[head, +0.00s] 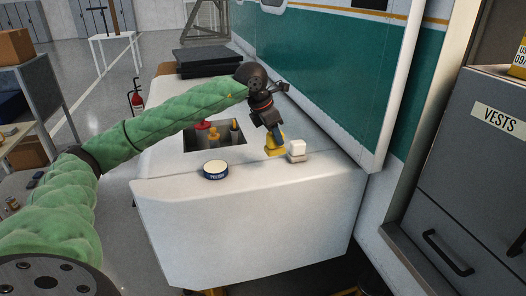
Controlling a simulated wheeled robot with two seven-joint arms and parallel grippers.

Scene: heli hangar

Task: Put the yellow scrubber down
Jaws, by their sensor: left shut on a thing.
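The yellow scrubber (275,149) is in my left gripper (274,134), which is shut on it. It is at or just above the white top surface (260,172); I cannot tell whether it touches. A white block on a small grey base (297,150) stands just to the right of the scrubber. A round tin with a dark blue side and pale lid (215,169) sits on the surface, left of and nearer than the scrubber. My right gripper is not in view.
A recess (203,143) in the surface holds a few tools with red, yellow and dark tops. Dark flat cases (207,58) lie at the back. A green and white wall (330,60) borders the right. A grey cabinet marked VESTS (470,150) stands far right. The front surface is clear.

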